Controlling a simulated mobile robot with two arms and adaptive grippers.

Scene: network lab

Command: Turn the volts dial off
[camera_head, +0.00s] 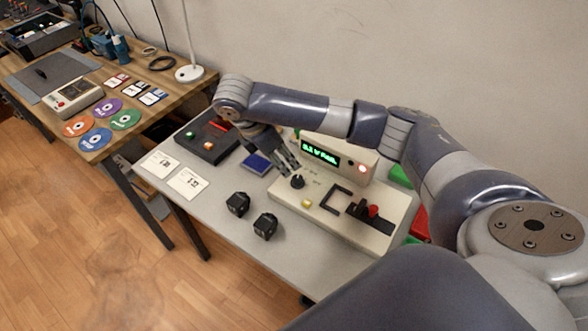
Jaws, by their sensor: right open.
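A beige power device (326,200) stands on the grey table. Whether a fingertip touches the dial is unclear. My left gripper is not in view.
The device also carries a yellow button (306,203) and a black lever with a red knob (372,211). A wooden desk (112,75) stands further left.

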